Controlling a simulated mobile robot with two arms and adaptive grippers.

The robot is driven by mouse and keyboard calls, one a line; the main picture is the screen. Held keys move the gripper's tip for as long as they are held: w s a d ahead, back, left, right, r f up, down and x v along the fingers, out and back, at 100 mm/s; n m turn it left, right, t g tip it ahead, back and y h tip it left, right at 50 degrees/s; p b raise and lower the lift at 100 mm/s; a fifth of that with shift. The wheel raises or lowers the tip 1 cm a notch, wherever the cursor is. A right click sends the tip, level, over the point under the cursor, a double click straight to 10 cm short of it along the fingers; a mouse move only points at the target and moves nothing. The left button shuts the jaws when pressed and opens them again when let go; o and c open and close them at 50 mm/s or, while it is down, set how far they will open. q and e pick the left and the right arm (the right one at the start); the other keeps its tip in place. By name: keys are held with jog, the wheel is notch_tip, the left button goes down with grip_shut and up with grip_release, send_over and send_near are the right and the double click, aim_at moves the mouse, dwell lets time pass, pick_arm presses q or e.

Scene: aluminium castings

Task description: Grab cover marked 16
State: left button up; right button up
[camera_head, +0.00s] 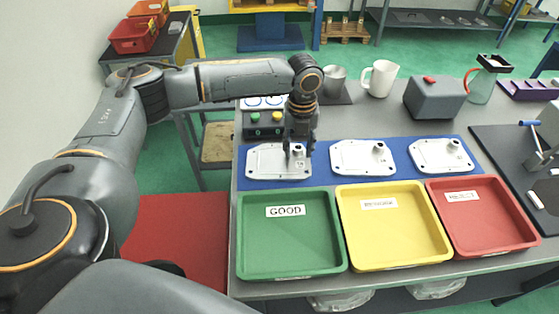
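Three pale aluminium covers lie in a row on a blue mat (320,180): a left cover (265,162), a middle cover (352,156) and a right cover (430,154). Each has a raised round boss. Small marks show on the covers but are too small to read, so I cannot tell which is 16. My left gripper (298,158) points down over the right part of the left cover, hiding some of it near the boss. I cannot tell whether its fingers touch the cover or are open or shut. My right gripper is out of view.
Empty green GOOD tray (290,240), yellow tray (395,232) and red tray (482,220) stand in front of the mat. Behind it are a button box (264,132), metal cup (335,80), white jug (381,80) and grey box (435,98). A black board (500,165) lies right.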

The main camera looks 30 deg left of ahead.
pick_arm(q)
grip_shut()
